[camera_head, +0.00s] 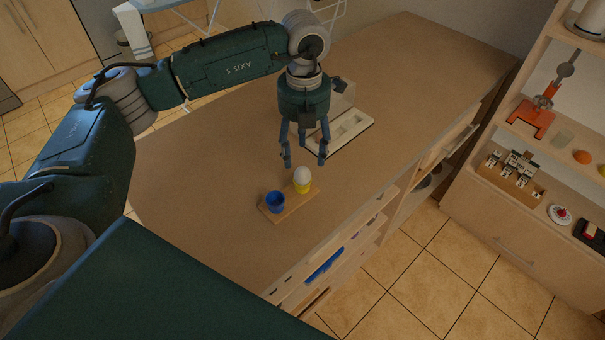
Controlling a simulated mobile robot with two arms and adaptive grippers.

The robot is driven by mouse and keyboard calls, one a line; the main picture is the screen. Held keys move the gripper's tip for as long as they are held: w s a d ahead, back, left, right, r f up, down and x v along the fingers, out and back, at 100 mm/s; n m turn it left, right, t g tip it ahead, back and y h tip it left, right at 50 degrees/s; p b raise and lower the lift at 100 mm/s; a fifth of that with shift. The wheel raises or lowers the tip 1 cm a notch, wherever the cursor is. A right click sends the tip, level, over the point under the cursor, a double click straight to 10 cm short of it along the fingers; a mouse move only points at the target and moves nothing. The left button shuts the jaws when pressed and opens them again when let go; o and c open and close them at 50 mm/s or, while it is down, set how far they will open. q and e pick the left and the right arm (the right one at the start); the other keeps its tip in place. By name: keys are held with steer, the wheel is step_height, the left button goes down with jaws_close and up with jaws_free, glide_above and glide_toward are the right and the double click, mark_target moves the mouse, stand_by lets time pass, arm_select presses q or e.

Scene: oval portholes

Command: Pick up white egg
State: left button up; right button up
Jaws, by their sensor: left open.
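The white egg (302,174) sits upright in a yellow egg cup (303,187) on a small wooden board (276,216). A blue egg cup (275,202) stands on the same board to the left and looks empty. My left gripper (304,161) hangs above and just behind the egg, fingers pointing down. Its fingers are spread open with nothing between them. Whether a finger touches the egg cannot be told, but they look apart. My right gripper is not in view.
A pale tray-like device (347,131) stands on the wooden counter (200,185) behind the gripper. Open shelves with a blue item (325,266) lie below the counter's right edge. A shelf unit (535,215) stands at right. The counter's left part is clear.

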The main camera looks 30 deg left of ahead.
mark_target(303, 168)
arm_select(q)
steer(key=shift+f, duration=0.8)
steer(key=f+p, duration=0.1)
steer(key=f, duration=0.1)
steer(key=f+p, duration=0.2)
steer(key=shift+s+a+f, duration=0.15)
steer(key=shift+s, duration=0.05)
steer(key=shift+f, duration=0.5)
steer(key=shift+w, duration=0.1)
steer(key=c, duration=0.8)
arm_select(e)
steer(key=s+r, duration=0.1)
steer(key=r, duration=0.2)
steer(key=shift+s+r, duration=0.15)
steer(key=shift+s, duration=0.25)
